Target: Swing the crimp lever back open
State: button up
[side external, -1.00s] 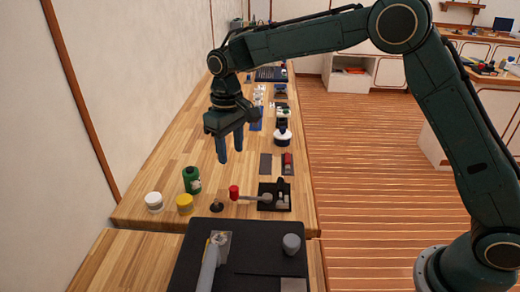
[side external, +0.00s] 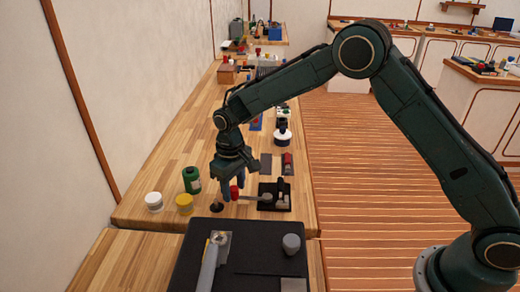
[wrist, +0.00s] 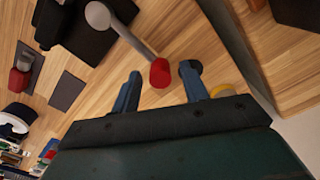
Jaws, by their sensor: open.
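The crimp lever is a grey rod with a red knob (side external: 235,193), reaching left from a black crimp fixture (side external: 281,204) on the wooden bench. In the wrist view the red knob (wrist: 160,73) lies between the lines of my two fingers, just beyond their tips, and the rod runs up to a grey round pivot (wrist: 97,15). My gripper (side external: 229,197) is open and low over the bench at the knob. In the wrist view my gripper (wrist: 162,75) has blue fingers spread on either side of the knob. I cannot tell whether either finger touches it.
A small dark round stand (side external: 216,207) is just left of the knob. A dark flat plate (side external: 265,163) lies behind the fixture.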

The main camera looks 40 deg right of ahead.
jog(key=shift+f, duration=0.4)
jog(key=c, duration=0.9)
